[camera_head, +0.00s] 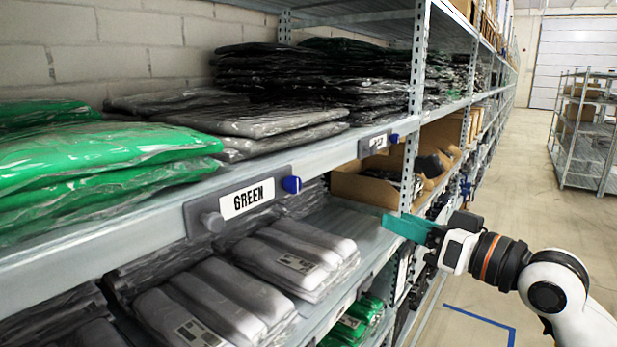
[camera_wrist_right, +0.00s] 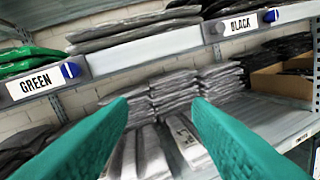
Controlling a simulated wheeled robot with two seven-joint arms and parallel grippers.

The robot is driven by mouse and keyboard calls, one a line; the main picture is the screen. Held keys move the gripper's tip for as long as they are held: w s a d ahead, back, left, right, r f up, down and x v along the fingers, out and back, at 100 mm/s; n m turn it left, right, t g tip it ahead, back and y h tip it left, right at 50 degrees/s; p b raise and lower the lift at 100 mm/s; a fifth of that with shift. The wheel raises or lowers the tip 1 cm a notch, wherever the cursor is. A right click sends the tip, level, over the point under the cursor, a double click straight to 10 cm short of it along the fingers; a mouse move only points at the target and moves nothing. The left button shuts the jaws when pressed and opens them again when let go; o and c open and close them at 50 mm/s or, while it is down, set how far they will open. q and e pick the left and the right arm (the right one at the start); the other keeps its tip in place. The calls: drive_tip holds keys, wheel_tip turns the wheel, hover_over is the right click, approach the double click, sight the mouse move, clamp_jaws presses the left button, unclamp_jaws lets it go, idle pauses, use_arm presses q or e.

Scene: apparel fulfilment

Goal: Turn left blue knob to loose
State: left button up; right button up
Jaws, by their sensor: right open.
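The left blue knob (camera_head: 292,184) sits at the right end of the GREEN label holder (camera_head: 248,197) on the shelf's front edge. It also shows in the right wrist view (camera_wrist_right: 70,70), at the upper left. A second blue knob (camera_head: 394,138) is further along the shelf, beside the BLACK label (camera_wrist_right: 241,24). My right gripper (camera_head: 390,223), with teal fingers, is in front of the rack, right of and below the left knob and apart from it. In the right wrist view my right gripper (camera_wrist_right: 160,102) is open with nothing between its fingers. My left gripper is not in view.
Green bagged garments (camera_head: 95,155) and grey ones (camera_head: 255,122) lie on the upper shelf. More grey packs (camera_head: 290,262) lie on the shelf below. A cardboard box (camera_head: 365,187) stands behind the upright post (camera_head: 414,100). The aisle floor at right is open.

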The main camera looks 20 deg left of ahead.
sight(297, 186)
drive_tip(key=s+a+r+n+g+y, duration=0.2)
drive_tip(key=s+a+r+n+g, duration=0.15)
drive_tip(key=s+r, duration=0.4)
drive_tip(key=p+x, duration=0.1)
drive_tip(key=x, duration=0.2)
drive_tip(key=s+p+x, duration=0.1)
drive_tip(key=x, duration=0.2)
drive_tip(key=f+p+x, duration=0.1)
drive_tip(key=x, duration=0.2)
drive_tip(key=shift+s+a+p, duration=0.15)
drive_tip(key=shift+a+p, duration=0.2)
drive_tip(key=shift+a, duration=0.2)
drive_tip(key=shift+w+a+f, duration=0.2)
drive_tip(key=shift+a, duration=0.35)
clamp_jaws()
drive_tip(key=shift+n, duration=0.25)
